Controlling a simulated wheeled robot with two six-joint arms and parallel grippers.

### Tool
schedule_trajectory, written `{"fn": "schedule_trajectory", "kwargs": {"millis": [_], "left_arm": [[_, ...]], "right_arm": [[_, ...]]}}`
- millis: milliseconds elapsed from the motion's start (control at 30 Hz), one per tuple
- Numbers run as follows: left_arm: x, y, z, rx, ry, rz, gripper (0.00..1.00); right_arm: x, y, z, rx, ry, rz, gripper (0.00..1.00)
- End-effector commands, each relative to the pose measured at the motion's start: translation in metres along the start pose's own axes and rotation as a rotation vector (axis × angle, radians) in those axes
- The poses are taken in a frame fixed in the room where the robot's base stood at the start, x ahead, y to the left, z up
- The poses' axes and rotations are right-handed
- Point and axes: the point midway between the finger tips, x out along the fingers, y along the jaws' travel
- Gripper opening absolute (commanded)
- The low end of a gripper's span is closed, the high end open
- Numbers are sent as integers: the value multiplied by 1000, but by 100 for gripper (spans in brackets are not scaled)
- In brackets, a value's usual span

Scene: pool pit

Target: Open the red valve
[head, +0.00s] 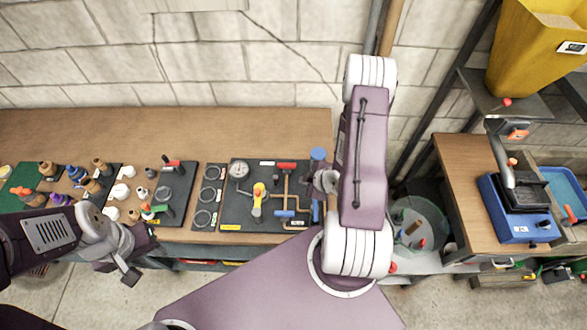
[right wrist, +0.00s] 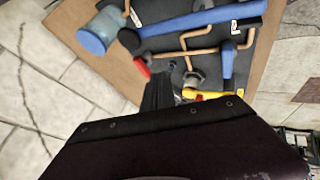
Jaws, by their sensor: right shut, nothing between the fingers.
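The red valve (head: 286,166) is a small red handle on copper piping, near the top of a dark board (head: 236,213) on the bench. In the right wrist view its red handle (right wrist: 142,66) shows just left of my right fingertips, partly hidden by them. My right gripper (head: 324,182) is shut and empty, at the board's right edge in the head view, partly hidden by my arm. Its dark fingers (right wrist: 160,80) point at the board; whether they touch the handle I cannot tell. My left gripper (head: 138,258) is open and empty at the bench's front edge.
Boards with bottles and knobs (head: 122,191) stand left. The bench's back strip (head: 200,125) is clear.

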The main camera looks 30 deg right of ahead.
Motion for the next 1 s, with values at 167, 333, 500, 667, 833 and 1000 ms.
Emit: {"fn": "schedule_trajectory", "kwargs": {"millis": [167,333,500,667,833,1000], "left_arm": [[13,0,1,0,1,0,36],[52,-1,5,0,0,0,36],[89,-2,9,0,0,0,36],[124,-2,13,0,0,0,36],[161,-3,16,0,1,0,36],[173,-3,18,0,0,0,36]], "right_arm": [[9,-1,2,-3,1,3,0],[34,-4,5,-6,2,5,0],[57,-4,5,-6,2,5,0],[70,-3,2,-3,11,3,0],[80,-3,2,-4,9,3,0],[96,-2,0,-1,0,-4,0]]}}
